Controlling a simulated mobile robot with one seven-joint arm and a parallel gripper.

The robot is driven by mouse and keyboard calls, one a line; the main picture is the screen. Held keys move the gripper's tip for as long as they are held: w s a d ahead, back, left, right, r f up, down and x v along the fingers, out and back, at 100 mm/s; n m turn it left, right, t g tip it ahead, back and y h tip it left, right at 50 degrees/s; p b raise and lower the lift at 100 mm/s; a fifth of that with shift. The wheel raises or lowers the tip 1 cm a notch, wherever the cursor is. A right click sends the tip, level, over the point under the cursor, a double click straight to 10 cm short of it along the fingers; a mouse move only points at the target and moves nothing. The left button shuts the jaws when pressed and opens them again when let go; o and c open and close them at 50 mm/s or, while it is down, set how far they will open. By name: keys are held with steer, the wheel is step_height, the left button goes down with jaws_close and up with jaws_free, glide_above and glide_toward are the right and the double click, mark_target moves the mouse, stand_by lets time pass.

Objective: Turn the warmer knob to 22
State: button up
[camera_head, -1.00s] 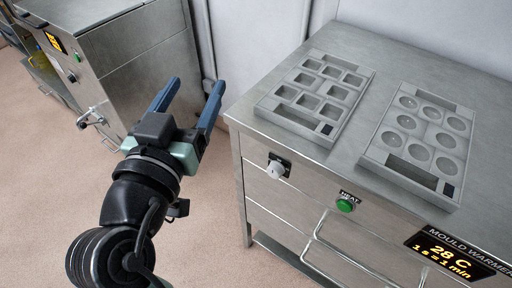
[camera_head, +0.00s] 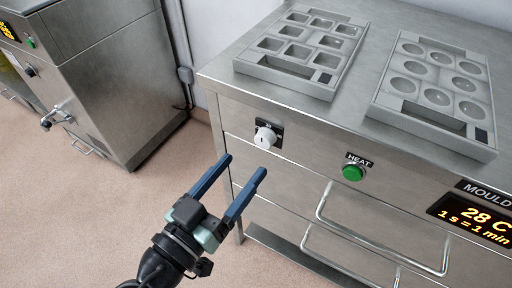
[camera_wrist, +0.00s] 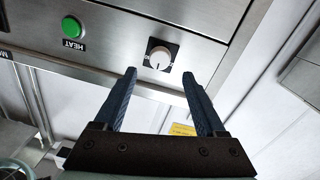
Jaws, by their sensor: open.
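The warmer knob (camera_head: 265,137) is a white round knob on a dark square plate, at the upper left of the steel mould warmer's front. It also shows in the wrist view (camera_wrist: 160,58), beyond my fingertips and roughly between them, with a dark pointer mark. Its number scale is too small to read. My gripper (camera_head: 243,165) is open and empty, below and a little left of the knob in the head view, apart from it. The wrist view shows both blue fingers (camera_wrist: 158,80) spread. The display (camera_head: 474,218) reads 28 C and "1 s = 1 min".
A green HEAT button (camera_head: 353,172) sits right of the knob. Drawer handles (camera_head: 375,240) stick out below. Two grey mould trays (camera_head: 318,78) (camera_head: 492,151) lie on the warmer's top. Another steel machine (camera_head: 110,80) stands at the left, with open floor between.

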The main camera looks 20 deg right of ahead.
mark_target(262, 143)
steer(key=x, duration=0.6)
jaws_close()
stand_by(0.3)
